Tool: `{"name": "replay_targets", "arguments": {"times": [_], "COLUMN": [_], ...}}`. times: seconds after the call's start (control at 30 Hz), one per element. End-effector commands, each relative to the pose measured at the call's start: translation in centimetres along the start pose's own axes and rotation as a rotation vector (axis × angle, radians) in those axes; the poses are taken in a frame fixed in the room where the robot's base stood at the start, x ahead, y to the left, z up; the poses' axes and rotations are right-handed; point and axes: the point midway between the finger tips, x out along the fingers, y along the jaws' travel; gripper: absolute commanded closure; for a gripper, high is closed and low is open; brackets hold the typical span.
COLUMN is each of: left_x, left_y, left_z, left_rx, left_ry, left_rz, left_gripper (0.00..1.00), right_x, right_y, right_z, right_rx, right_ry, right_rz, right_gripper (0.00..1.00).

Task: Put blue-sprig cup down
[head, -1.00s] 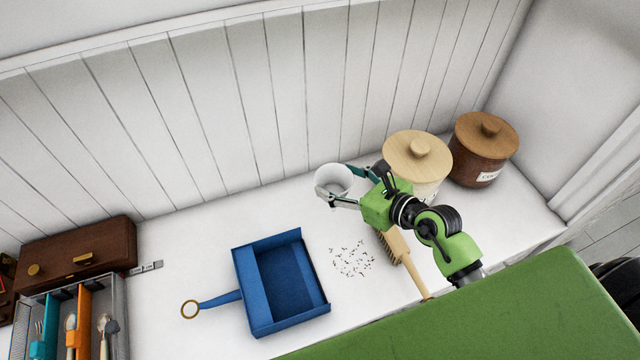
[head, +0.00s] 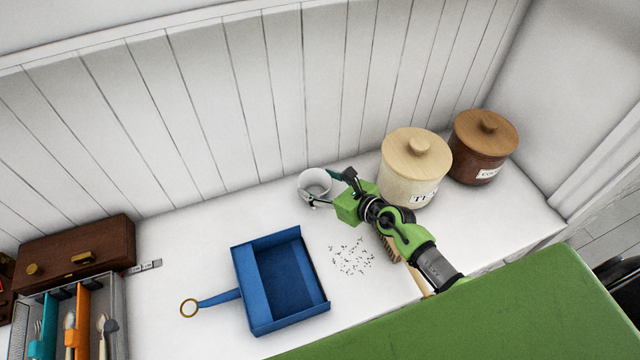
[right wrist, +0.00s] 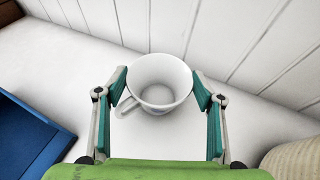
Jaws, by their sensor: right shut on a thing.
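The white cup (head: 314,184) is upright near the back wall, behind the blue dustpan. My right gripper (head: 320,188) is shut on it, with a finger on each side. In the right wrist view the cup (right wrist: 160,84) sits between the two teal finger pads, its handle at the lower left and a trace of blue low on its front. The cup looks empty. Its base is at or very near the white shelf top (head: 200,245); I cannot tell if it touches. My left gripper is not in view.
A blue dustpan (head: 250,318) lies in front of the cup, beside dark scattered bits (head: 352,258). A brush (head: 394,250) is partly under my right arm. Two lidded canisters (head: 416,160) (head: 483,148) stand right. A brown box (head: 80,250) and cutlery tray (head: 118,310) are left.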

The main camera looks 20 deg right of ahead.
Motion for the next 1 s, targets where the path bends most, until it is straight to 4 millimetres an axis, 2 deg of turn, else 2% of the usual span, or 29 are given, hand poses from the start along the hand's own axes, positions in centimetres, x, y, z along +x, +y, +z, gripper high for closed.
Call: {"name": "replay_targets", "arguments": {"times": [0.23,0.27,0.3,0.33,0.77,0.87,1.0], "left_x": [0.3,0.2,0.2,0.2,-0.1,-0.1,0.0], "left_y": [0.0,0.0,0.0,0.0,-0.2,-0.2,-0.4], "left_z": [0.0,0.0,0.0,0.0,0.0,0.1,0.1], "left_rx": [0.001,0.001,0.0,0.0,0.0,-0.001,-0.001], "left_ry": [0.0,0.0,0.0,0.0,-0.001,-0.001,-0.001], "left_rz": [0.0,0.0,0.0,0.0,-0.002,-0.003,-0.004], "left_gripper": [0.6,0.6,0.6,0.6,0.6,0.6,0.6], "right_x": [0.1,0.1,0.1,0.1,-0.3,-1.6,-4.4], "right_y": [0.0,0.0,0.0,0.0,0.0,0.0,0.0], "right_z": [-0.2,-0.3,-0.2,-0.2,0.1,0.0,-0.1], "right_rx": [0.0,0.0,0.0,0.0,0.0,-0.001,-0.002], "right_ry": [-0.002,0.0,0.0,0.0,0.0,0.001,0.002], "right_rz": [0.0,0.0,0.0,0.0,0.0,0.0,0.001], "right_gripper": [0.63,0.35,0.25,0.21,0.21,0.21,0.21]}}
